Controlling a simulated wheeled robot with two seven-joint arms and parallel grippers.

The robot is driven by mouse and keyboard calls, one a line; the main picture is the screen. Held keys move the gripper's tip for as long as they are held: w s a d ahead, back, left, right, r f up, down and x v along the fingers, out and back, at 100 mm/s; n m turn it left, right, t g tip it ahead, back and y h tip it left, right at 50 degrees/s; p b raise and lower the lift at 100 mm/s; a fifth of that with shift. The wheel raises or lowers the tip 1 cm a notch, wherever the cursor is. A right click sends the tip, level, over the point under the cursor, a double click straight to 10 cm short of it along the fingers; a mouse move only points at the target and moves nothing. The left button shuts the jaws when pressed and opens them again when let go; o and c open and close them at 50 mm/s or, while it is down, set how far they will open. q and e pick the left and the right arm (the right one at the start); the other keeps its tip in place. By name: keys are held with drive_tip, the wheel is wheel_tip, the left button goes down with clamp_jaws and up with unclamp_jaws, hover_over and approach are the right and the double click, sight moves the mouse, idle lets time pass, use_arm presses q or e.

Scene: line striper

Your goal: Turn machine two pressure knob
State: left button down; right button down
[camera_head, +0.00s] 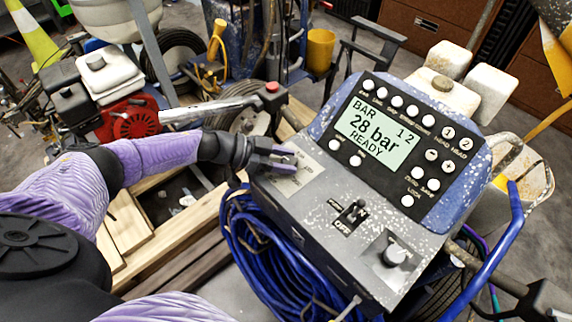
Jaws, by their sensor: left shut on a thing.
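The line striper's grey control box (320,215) stands at centre right, speckled with white paint. Its display (376,131) reads "BAR", "28 bar", "READY". My left gripper (284,158) is at the box's upper left corner, beside a pale label plate (291,178). Its fingers are shut on a small part there, which they mostly hide; I cannot tell its shape. A round silver-topped knob (395,254) sits at the box's lower right, apart from the gripper. A toggle switch (352,212) marked OFF is left of that knob. My right gripper is not in view.
A coil of blue hose (262,255) hangs on the box's near left side. A blue tube frame (493,255) runs along the right. A red and white engine (118,95) and wooden planks (135,222) lie to the left. A yellow bucket (320,50) is behind.

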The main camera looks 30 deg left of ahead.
use_arm(q)
drive_tip(key=m+g+b, duration=0.1)
drive_tip(key=m+g+h+b, duration=0.1)
drive_tip(key=shift+w+f+b, duration=0.1)
drive_tip(key=shift+f+b, duration=0.2)
drive_tip(key=shift+b, duration=0.1)
drive_tip(key=shift+m+g+h+b, duration=0.3)
drive_tip(key=shift+m+g+b, duration=0.4)
drive_tip(key=shift+g, duration=0.1)
drive_tip(key=shift+r+m+g+h+b, duration=0.15)
drive_tip(key=shift+m+g+h+b, duration=0.15)
drive_tip(key=shift+m+g+b, duration=0.15)
drive_tip(key=shift+r, duration=0.1)
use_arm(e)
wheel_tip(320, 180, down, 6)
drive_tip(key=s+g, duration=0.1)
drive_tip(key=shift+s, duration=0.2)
use_arm(q)
drive_tip(key=shift+c, duration=1.1)
unclamp_jaws()
drive_tip(key=shift+w, duration=0.1)
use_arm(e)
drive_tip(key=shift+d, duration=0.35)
